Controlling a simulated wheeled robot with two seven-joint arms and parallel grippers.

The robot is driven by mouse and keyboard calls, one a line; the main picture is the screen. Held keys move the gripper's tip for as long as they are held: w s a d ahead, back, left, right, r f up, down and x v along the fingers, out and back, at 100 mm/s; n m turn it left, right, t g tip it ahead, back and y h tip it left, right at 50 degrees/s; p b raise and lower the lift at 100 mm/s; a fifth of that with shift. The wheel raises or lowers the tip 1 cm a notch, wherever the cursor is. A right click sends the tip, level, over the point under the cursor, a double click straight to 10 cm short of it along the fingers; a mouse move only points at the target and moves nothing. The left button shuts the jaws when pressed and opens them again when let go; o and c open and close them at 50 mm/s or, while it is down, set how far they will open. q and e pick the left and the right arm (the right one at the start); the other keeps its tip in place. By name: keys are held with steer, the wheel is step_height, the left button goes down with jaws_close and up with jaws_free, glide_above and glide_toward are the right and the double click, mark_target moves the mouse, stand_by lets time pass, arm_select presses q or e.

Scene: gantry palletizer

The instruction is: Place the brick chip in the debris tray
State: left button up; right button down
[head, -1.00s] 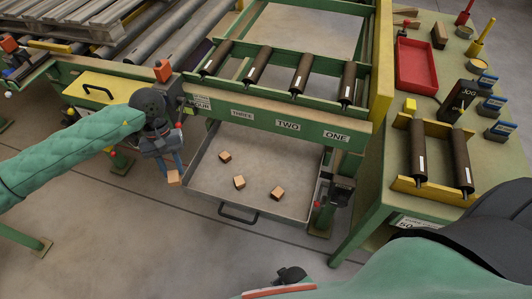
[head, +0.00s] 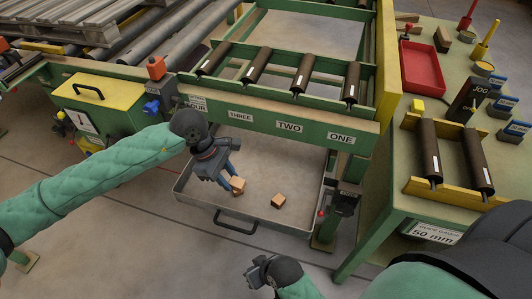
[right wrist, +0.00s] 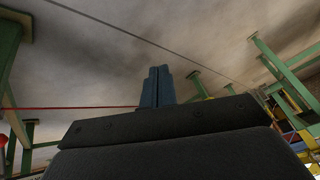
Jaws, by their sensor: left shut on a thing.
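The grey debris tray (head: 280,229) is under the green conveyor frame, with a black handle on its front. My left gripper (head: 231,177) is over the inside of the tray, pointing down, shut on a small orange-brown brick chip (head: 237,183). I cannot tell whether that chip touches the tray floor or a chip under it. Another chip (head: 278,201) lies on the tray floor to the right. My left gripper and arm hide the tray's back left part. My right gripper (head: 252,273) is low at the front, away from the tray; its blue fingers (right wrist: 157,87) are together and empty.
The green beam with number labels (head: 288,127) runs just above the tray's back. A yellow-topped green cabinet (head: 98,98) stands at left. A green bench (head: 385,190) with rollers and a red tray (head: 419,66) is at right. Floor in front is clear.

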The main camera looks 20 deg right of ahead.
mark_target(211, 185)
arm_select(q)
steer(key=shift+d+n, duration=0.1)
steer(key=shift+n, duration=0.4)
arm_select(e)
steer(key=shift+r, duration=0.1)
